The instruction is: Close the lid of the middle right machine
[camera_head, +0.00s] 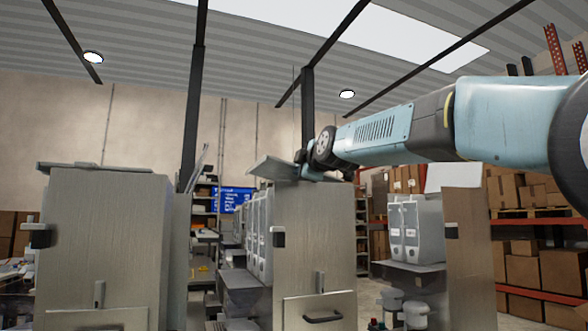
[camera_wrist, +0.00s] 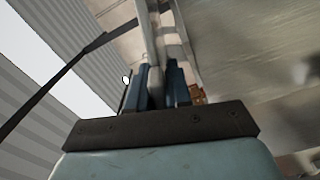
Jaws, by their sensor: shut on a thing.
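The machine in the middle of the head view (camera_head: 315,235) is a tall grey-brown cabinet with a handle low on its front. Its grey lid (camera_head: 272,168) is tilted, low over the top and not flat. My gripper (camera_head: 312,170) is at the lid's right side, just above the cabinet top; the fingertips are hard to make out there. In the wrist view, the blue fingers of my gripper (camera_wrist: 157,85) are shut on a narrow pale-grey part (camera_wrist: 150,35), which seems to be the lid's edge or handle.
A similar cabinet (camera_head: 100,240) with a flat lid (camera_head: 95,168) stands at the left. Another cabinet (camera_head: 475,260) stands at the right, with a pale upright panel (camera_head: 453,177) above it. Shelves with cardboard boxes (camera_head: 538,268) are at the far right. Open air surrounds my arm above.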

